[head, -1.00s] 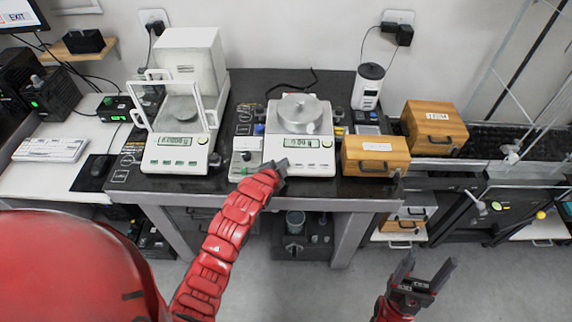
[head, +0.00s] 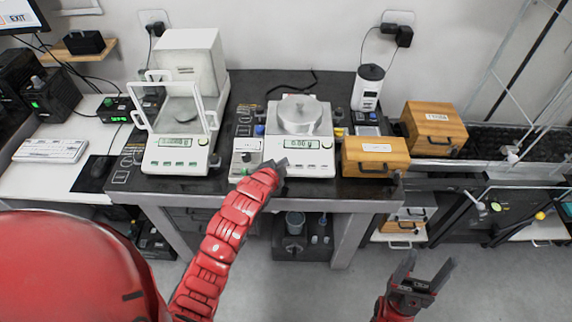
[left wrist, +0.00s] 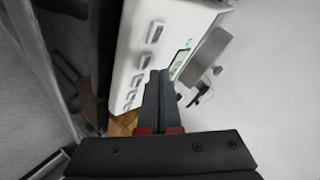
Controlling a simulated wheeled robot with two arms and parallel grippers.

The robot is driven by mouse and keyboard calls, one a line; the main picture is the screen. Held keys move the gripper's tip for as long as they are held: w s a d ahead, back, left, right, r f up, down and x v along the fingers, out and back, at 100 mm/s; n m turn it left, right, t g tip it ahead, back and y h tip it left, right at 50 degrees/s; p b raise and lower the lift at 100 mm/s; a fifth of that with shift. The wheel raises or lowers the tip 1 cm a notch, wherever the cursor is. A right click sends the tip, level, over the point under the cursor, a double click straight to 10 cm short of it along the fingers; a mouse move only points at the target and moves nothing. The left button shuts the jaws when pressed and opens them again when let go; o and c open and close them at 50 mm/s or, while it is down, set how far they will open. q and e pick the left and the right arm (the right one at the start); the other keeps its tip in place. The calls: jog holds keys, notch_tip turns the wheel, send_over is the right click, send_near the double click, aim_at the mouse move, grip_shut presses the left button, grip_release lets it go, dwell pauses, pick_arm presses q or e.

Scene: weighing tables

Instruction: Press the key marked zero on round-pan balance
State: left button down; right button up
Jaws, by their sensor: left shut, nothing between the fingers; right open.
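The round-pan balance (head: 309,142) is white, with a wide round metal pan (head: 299,112), a lit display and a row of keys along its front. My left gripper (head: 276,166) is shut and empty, its tips at the left end of that key row. In the left wrist view the shut fingers (left wrist: 158,88) overlap the balance front (left wrist: 172,18) beside its grey keys (left wrist: 145,61). Contact with a key cannot be told, and the key markings are too small to read. My right gripper (head: 420,270) is open and empty, low at the right, away from the table.
A second balance with a glass draft shield (head: 178,140) stands to the left. A small white box with knobs (head: 246,155) sits close beside the round-pan balance. A wooden box (head: 375,156) stands just to its right.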

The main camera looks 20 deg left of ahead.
pick_arm(q)
jog(key=shift+r, duration=0.1)
jog(key=r+p, duration=0.1)
jog(key=r, duration=0.1)
jog(key=s+r+p, duration=0.1)
jog(key=r, duration=0.1)
jog(key=shift+s+d+r, duration=0.2)
jog(key=shift+r, duration=0.15)
dwell(0.7)
